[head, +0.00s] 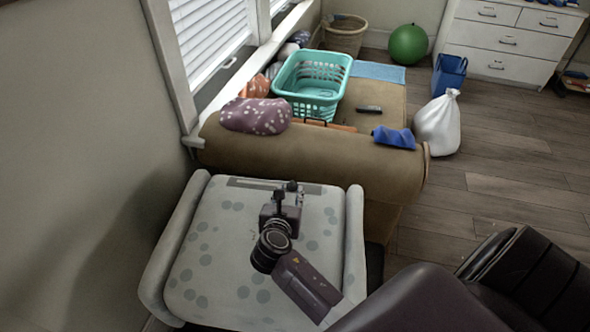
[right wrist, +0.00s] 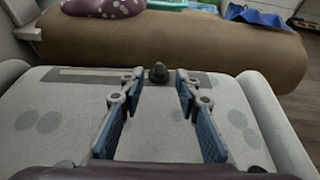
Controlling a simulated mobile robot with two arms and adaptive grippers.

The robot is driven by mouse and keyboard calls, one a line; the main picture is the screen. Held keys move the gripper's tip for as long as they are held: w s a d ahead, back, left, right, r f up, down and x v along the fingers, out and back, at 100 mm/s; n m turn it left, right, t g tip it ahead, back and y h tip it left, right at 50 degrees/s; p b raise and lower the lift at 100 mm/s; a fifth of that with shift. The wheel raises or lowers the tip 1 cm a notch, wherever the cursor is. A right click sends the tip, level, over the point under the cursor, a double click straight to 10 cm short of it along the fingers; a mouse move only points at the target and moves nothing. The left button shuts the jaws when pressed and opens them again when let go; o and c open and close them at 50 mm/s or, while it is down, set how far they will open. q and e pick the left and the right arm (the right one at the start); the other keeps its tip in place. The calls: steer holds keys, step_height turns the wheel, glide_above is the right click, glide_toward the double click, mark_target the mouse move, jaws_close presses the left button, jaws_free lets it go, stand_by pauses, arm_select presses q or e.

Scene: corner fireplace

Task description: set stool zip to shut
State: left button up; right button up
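The stool (head: 205,255) is pale grey with darker round spots and raised side rolls; its seat (right wrist: 45,120) also fills the right wrist view. A dark grey zip strip (head: 250,184) runs left to right near the seat's far edge. A small dark knob (right wrist: 158,73), seemingly the zip's pull, stands on the strip (right wrist: 75,75) in the right wrist view. My right gripper (head: 288,187) is over the far part of the seat. Its fingers (right wrist: 158,78) are spread, with the knob between or just beyond the tips; contact is not visible. My left gripper is out of view.
A brown sofa's rolled arm (head: 310,160) rises just behind the stool, with a spotted purple cushion (head: 255,115) and blue cloth (head: 393,137) on it. A teal basket (head: 312,85) stands beyond. A wall is left; a white bag (head: 438,122) is right.

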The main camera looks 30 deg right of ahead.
mark_target(292, 183)
steer(key=shift+w, duration=0.15)
steer(key=x, duration=0.4)
steer(key=shift+w+d+f, duration=0.15)
steer(key=shift+w+d, duration=0.05)
steer(key=shift+b+x, duration=0.35)
steer(key=shift+x, duration=0.45)
steer(key=shift+w+d, duration=0.1)
steer(key=shift+d, duration=0.05)
steer(key=c, duration=0.8)
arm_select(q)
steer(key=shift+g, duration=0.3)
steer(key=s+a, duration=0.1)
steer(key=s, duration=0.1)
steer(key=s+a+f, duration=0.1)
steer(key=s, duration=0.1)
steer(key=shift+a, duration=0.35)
arm_select(e)
jaws_close()
